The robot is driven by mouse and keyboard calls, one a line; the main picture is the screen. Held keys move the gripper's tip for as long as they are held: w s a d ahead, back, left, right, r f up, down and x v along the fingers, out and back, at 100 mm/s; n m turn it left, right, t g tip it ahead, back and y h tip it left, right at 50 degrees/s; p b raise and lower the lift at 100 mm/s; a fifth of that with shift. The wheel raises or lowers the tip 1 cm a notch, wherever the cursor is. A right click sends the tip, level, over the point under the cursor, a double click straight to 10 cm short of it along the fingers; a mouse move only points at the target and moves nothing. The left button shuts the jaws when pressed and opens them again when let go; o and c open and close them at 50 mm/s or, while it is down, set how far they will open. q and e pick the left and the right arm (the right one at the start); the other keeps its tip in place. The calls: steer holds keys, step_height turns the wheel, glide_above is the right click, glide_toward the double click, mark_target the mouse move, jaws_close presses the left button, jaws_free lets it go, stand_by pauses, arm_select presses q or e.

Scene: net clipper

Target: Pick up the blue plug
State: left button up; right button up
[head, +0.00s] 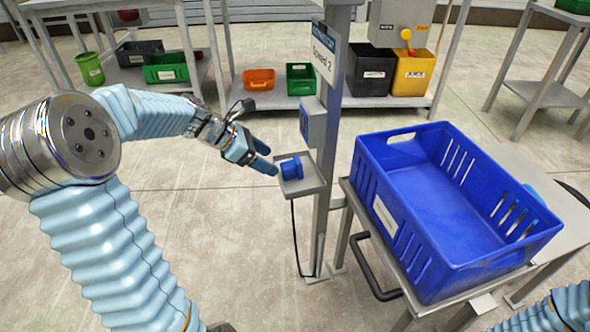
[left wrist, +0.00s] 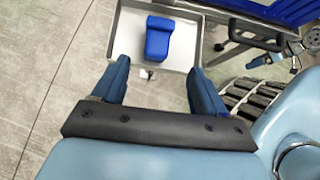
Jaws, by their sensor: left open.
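The blue plug (head: 291,168) rests on a small grey tray (head: 312,187) fixed to a metal post. In the left wrist view the plug (left wrist: 158,38) lies on the tray (left wrist: 127,45), beyond the fingertips and roughly between them. My left gripper (head: 269,160) is open and empty, just left of the plug and apart from it. Its two blue fingers also show in the left wrist view (left wrist: 158,78). Only a blue sleeve of my right arm shows at the lower right of the head view; its gripper is not seen.
The post (head: 328,140) carries a blue-grey box (head: 313,122) above the tray. A large empty blue crate (head: 440,275) stands on a cart to the right. A black cable (head: 295,240) hangs below the tray. Shelves with bins stand behind. The floor left of the post is clear.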

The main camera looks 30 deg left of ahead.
mark_target(286, 164)
arm_select(q)
steer(key=x, duration=0.7)
steer(key=shift+w+f, duration=0.1)
steer(key=shift+w, duration=0.35)
steer(key=c, duration=1.2)
steer(key=shift+r, duration=0.65)
step_height(286, 164, up, 2)
steer(key=shift+r, duration=0.2)
steer(key=s+a, duration=1.2)
steer(key=shift+s+a, duration=0.35)
steer(key=shift+a, duration=0.05)
